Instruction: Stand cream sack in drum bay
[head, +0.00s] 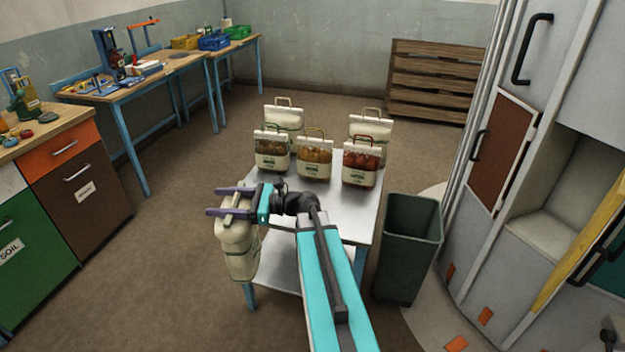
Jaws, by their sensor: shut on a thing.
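My gripper (222,201) has purple fingers and is shut on the top of a cream sack (238,252). The sack hangs below the fingers, beside the left edge of the metal table and clear of the floor. Its top is partly hidden by the fingers. At the right, a tall grey unit has an open, empty recess (572,180) with a pale floor, which looks like the drum bay. My gripper is well to the left of it, on the other side of the table.
Several handled sacks stand on the metal table (335,215), including a red-filled one (361,161) and a tan-filled one (314,155). A dark green bin (408,245) stands between table and grey unit. Workbenches (135,85) and cabinets (70,190) line the left; floor there is open.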

